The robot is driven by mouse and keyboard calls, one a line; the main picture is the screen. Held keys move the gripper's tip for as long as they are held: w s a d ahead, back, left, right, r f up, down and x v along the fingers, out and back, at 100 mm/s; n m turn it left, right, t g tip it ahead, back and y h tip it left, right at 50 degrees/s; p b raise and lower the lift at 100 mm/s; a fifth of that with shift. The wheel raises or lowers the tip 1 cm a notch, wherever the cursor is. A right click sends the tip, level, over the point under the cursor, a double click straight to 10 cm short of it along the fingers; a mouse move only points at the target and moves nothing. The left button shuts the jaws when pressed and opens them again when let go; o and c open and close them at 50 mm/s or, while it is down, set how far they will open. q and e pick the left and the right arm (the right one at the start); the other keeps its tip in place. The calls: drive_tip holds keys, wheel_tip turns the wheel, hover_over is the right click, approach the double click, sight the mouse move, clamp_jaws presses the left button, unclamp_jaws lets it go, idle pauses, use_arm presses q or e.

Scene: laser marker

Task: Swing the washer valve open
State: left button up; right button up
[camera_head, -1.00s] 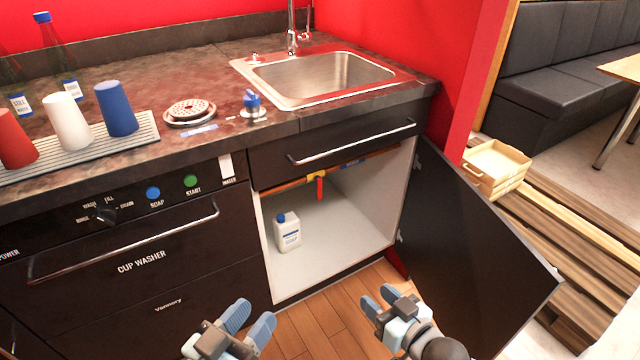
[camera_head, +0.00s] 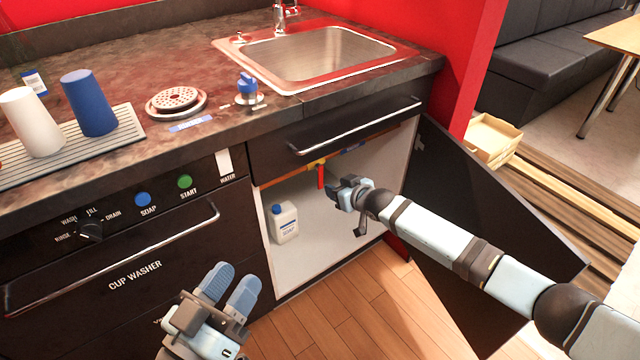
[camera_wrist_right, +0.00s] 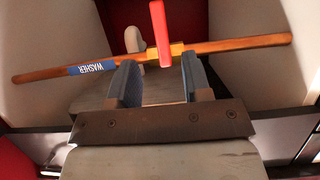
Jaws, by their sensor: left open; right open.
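The washer valve has a red handle (camera_head: 320,176) under the counter in the open cabinet. In the right wrist view, the red handle (camera_wrist_right: 160,35) stands crosswise to the copper pipe (camera_wrist_right: 240,43), at a brass body (camera_wrist_right: 178,50). A blue WASHER label (camera_wrist_right: 91,68) is on the pipe left of it. My right gripper (camera_head: 347,190) is inside the cabinet opening, right of the handle in the head view. In its wrist view its open fingers (camera_wrist_right: 158,78) point at the valve, with the handle beyond and between them. Contact is not visible. My left gripper (camera_head: 229,284) is open and empty before the washer front.
A white bottle (camera_head: 285,224) stands on the cabinet floor, left of my right gripper. The open cabinet door (camera_head: 490,235) is on the right, beneath my right forearm. The drawer handle (camera_head: 355,127) juts out above the opening. The wooden floor (camera_head: 345,310) in front is clear.

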sight(322, 181)
drive_tip(key=b+x, duration=0.4)
drive_tip(key=x, duration=0.4)
drive_tip(key=shift+f, duration=0.2)
drive_tip(key=shift+w+a, duration=0.25)
drive_tip(key=shift+w, duration=0.15)
use_arm(q)
wheel_tip(322, 181, down, 7)
drive_tip(key=g, duration=0.2)
drive_tip(key=shift+w+d+m+g, duration=0.25)
drive_tip(key=shift+d+m+g, duration=0.05)
drive_tip(key=shift+g, duration=0.1)
use_arm(e)
clamp_jaws()
